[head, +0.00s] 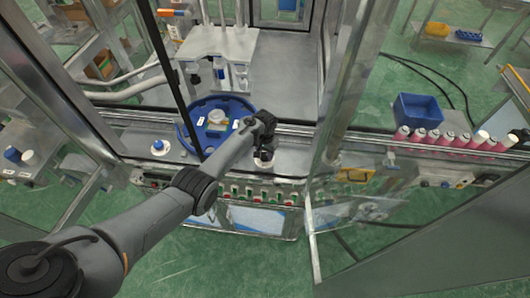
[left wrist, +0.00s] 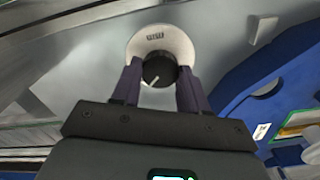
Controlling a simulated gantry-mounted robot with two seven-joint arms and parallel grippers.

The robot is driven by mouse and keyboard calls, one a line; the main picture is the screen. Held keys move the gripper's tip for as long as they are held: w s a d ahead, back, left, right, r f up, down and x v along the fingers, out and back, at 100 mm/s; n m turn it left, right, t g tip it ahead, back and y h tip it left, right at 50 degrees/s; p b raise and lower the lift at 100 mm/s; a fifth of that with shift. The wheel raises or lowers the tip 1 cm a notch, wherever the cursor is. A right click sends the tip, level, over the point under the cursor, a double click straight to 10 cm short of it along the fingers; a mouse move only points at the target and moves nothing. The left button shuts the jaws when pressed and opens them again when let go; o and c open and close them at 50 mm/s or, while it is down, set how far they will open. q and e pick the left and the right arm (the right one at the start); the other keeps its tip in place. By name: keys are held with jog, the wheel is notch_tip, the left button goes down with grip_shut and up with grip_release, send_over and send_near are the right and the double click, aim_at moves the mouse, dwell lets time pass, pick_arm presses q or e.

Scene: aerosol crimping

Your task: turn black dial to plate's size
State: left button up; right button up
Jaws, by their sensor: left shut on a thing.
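The black dial (left wrist: 158,69) sits on a pale round disc (left wrist: 178,41) in the left wrist view. A white pointer line on the dial points toward the lower left. Small dark characters stand on the disc above the dial, too blurred to read surely. My left gripper (left wrist: 159,79) is shut on the dial, with one dark finger on each side of it. In the head view my left gripper (head: 264,153) is at the machine's front deck, right of the blue round plate (head: 190,127); the dial cannot be made out there. My right gripper cannot be made out.
Several pink cans (head: 438,138) stand in a row on the conveyor at right, in front of a blue bin (head: 420,111). Glass door frames stand on both sides of the deck. A button row (head: 248,192) runs along the machine's front edge.

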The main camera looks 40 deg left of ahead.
aim_at(265, 155)
pick_arm(q)
jog(key=shift+m, duration=0.5)
jog(key=o, duration=1.1)
jog(key=shift+c, duration=0.2)
jog(key=shift+r, duration=0.1)
jog(key=shift+r, duration=0.25)
notch_tip(265, 155, up, 10)
jog(key=p, duration=0.1)
jog(key=shift+p, duration=0.4)
